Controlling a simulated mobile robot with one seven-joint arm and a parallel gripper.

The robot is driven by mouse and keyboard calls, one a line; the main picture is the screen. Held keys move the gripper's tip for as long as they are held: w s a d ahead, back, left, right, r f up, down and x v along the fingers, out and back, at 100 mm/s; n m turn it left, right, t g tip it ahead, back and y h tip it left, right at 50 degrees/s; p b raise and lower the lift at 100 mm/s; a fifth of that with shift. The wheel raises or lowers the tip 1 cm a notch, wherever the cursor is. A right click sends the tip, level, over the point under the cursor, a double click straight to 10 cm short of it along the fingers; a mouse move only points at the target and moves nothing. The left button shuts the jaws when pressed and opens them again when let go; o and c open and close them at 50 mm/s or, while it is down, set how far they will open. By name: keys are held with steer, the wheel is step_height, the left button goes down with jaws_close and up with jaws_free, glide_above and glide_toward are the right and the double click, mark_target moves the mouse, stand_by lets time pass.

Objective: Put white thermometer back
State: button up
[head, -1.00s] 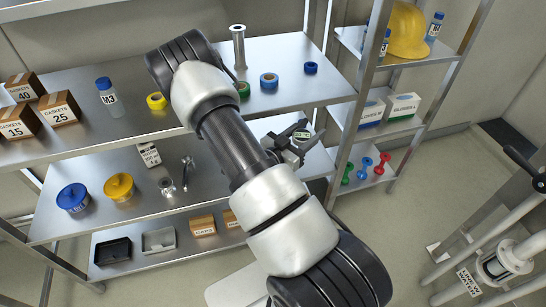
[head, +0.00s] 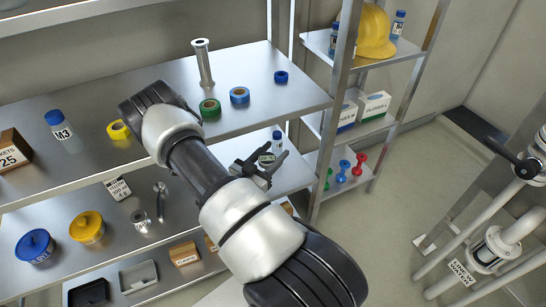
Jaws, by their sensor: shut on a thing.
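My gripper (head: 262,168) has dark fingers and is at the right end of the middle shelf of the long rack, below the top shelf's front edge. It is shut on a small light device with a greenish display (head: 266,158), which looks like the white thermometer. The fingers cover part of it. A blue-capped bottle (head: 277,140) shows just behind the gripper; whether they touch I cannot tell. A white box with dark print (head: 118,188) stands farther left on the middle shelf (head: 190,212).
The top shelf (head: 255,105) holds a metal spool (head: 203,62), tape rolls and an M3 bottle (head: 62,132). A rack post (head: 330,110) stands right of the gripper. Pipework (head: 490,240) is at right.

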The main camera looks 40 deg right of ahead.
mark_target(262, 167)
steer(key=shift+f, duration=0.45)
steer(key=shift+f, duration=0.25)
steer(key=o, duration=1.2)
steer(key=shift+r, duration=0.1)
steer(key=shift+r, duration=0.15)
steer(key=p+v, duration=0.1)
steer(key=v, duration=1)
steer(key=shift+s+a, duration=0.15)
steer(key=shift+a, duration=0.35)
